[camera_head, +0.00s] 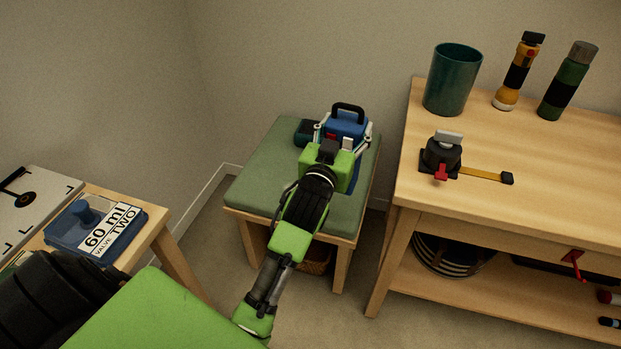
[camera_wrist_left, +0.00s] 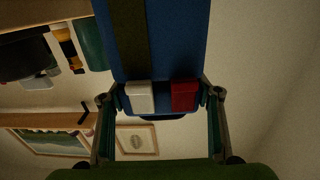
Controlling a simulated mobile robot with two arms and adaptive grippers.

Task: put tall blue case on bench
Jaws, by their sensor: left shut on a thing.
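The blue case (camera_head: 347,125) with a black handle is at the far part of the green-cushioned bench (camera_head: 266,172). My left gripper (camera_head: 343,141) is shut on it, its fingers on either side of the case. In the left wrist view the case (camera_wrist_left: 182,40) fills the upper middle, with a dark band and a white and a red latch between my fingers (camera_wrist_left: 160,97). My gripper hides the case's lower part, so I cannot tell whether it touches the cushion. My right gripper is not in view.
A dark object (camera_head: 304,132) is left of the case. A workbench (camera_head: 500,195) at right bears a green cup (camera_head: 453,79), a flashlight (camera_head: 518,72), a green bottle (camera_head: 568,81) and a tape measure (camera_head: 441,153). A small table at left holds a blue labelled container (camera_head: 70,231). The cushion's left is clear.

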